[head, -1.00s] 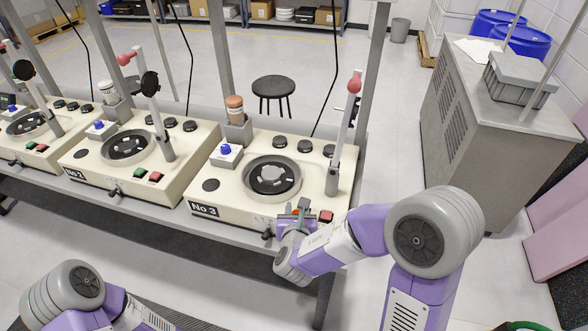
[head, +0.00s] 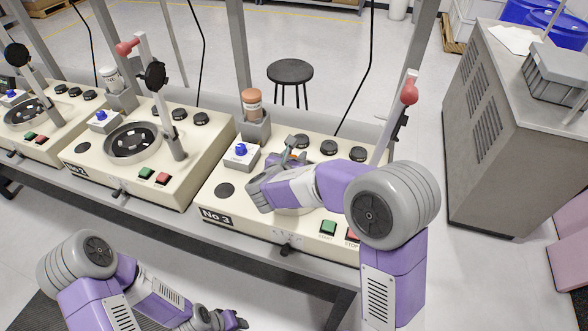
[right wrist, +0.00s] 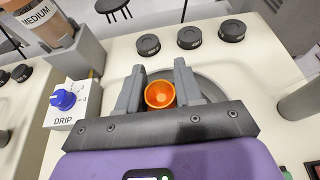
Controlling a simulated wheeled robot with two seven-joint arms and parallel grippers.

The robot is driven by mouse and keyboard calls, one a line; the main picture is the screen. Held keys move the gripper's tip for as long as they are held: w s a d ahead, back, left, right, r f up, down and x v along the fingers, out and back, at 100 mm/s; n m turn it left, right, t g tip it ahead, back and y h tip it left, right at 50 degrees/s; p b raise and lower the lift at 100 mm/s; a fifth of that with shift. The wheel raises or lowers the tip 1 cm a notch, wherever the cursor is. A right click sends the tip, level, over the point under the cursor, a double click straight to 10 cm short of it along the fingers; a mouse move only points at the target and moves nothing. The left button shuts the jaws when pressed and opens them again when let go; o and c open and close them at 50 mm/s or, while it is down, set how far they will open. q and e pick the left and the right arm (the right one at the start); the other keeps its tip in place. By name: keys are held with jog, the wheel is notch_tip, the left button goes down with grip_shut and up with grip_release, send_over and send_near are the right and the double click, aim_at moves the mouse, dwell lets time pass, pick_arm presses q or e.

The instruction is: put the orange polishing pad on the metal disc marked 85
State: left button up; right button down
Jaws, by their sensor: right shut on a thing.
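My right gripper (head: 291,148) is over the bowl of machine No 3. In the right wrist view, its two grey fingers (right wrist: 158,92) are shut on the orange polishing pad (right wrist: 161,94), which looks round with a hollow in its face. The bowl (right wrist: 212,88) shows only in part behind the fingers. The disc marked 85 cannot be made out; my right arm and gripper hide most of the bowl. My left gripper (head: 236,321) is low at the bottom edge of the head view, away from the machines; its jaws are too small to read.
A drip box with a blue knob (head: 241,150) and an orange-brown bottle (head: 252,103) in a holder stand left of the bowl. Several black knobs (head: 329,147) line the back. A red-tipped upright lever (head: 408,92) rises at the right. Machine No 2 (head: 190,165) stands left.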

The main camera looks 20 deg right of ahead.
notch_tip(320, 180, down, 4)
jog(key=shift+f+b, duration=0.2)
jog(key=shift+b, duration=0.3)
jog(key=shift+f, duration=0.15)
jog(key=c, duration=0.8)
grip_release()
jog(key=shift+o, duration=0.2)
